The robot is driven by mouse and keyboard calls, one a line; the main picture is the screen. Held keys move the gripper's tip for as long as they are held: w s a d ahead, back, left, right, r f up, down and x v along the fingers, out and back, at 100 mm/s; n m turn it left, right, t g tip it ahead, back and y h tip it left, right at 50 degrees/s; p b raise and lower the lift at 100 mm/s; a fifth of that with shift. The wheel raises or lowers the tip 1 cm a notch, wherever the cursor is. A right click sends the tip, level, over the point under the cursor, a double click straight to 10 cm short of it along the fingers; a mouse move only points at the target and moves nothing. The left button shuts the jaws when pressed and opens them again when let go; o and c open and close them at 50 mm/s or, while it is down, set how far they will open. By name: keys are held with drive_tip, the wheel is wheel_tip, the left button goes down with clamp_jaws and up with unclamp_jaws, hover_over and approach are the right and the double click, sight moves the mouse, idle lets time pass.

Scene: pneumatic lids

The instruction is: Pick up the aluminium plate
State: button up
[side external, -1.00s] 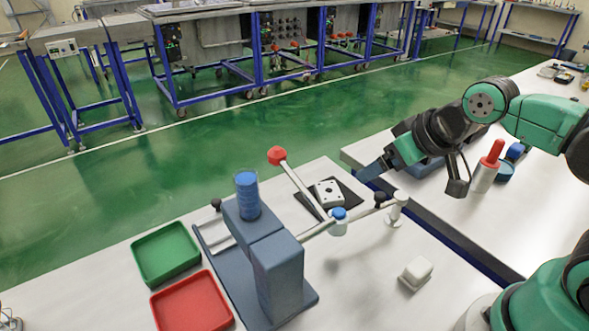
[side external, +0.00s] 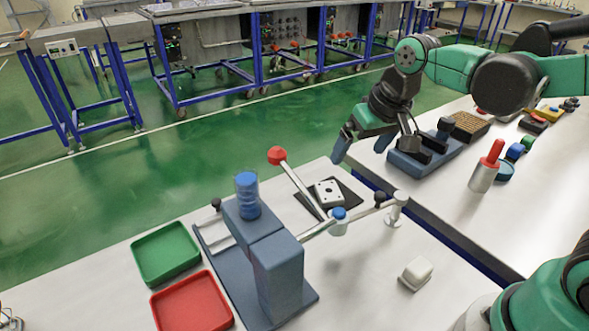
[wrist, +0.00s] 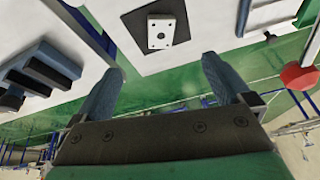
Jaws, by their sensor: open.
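The aluminium plate (side external: 329,192) is a small, pale, square block with a central hole and corner holes. It lies on a dark mat (side external: 352,206) behind the lever press. In the wrist view the plate (wrist: 160,31) shows at the top, ahead of the fingers and between their lines. My gripper (side external: 353,152) is above the table's far edge, up and to the right of the plate and apart from it. In the wrist view my gripper (wrist: 163,68) has its two blue-grey fingers wide apart with nothing between them.
A blue-grey press (side external: 276,270) with a red-knobbed lever (side external: 278,155) stands left and front of the plate. Green (side external: 165,252) and red (side external: 192,303) trays are at left. A white block (side external: 416,272) lies at right. A gap separates the two tables.

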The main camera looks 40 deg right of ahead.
sight(329, 190)
drive_tip(key=w+f+m+g, duration=0.1)
drive_tip(key=w+f+g, duration=0.1)
drive_tip(key=w+f, duration=0.1)
drive_tip(key=w+f+m+g, duration=0.1)
drive_tip(key=w+f, duration=0.2)
drive_tip(key=f, duration=0.1)
drive_tip(key=shift+w+d+f+g, duration=0.1)
drive_tip(key=shift+w+d+g, duration=0.05)
drive_tip(key=shift+w+g, duration=0.2)
drive_tip(key=shift+m, duration=0.3)
drive_tip(key=shift+f, duration=3)
drive_tip(key=shift+c, duration=0.2)
drive_tip(key=c, duration=1.4)
